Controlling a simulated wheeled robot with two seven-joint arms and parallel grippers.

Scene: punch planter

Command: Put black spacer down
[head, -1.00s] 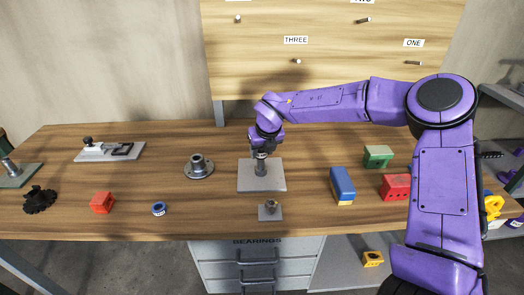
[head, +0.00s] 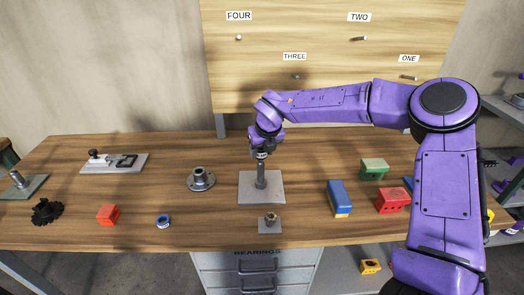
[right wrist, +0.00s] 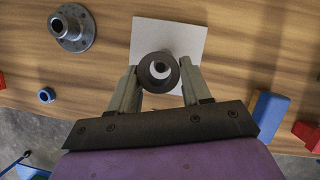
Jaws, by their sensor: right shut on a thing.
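My right gripper (head: 261,154) is above the upright post (head: 261,175) of a grey square plate (head: 250,195). In the right wrist view its two fingers (right wrist: 158,88) are shut on the black spacer (right wrist: 145,68), a dark ring. Its hole lines up roughly with the post, and a pale crescent shows inside it. The same plate (right wrist: 185,32) lies below. In the head view the spacer is small and mostly hidden by the fingers, and I cannot tell whether it touches the post top. My left gripper is not in view.
A flanged hub (head: 201,180), a blue ring (head: 163,221), a red block (head: 108,214) and a black gear (head: 46,211) lie left. A small plate with a nut (head: 269,224) is in front. Blue (head: 339,197), red (head: 393,201) and green (head: 374,169) blocks stand right.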

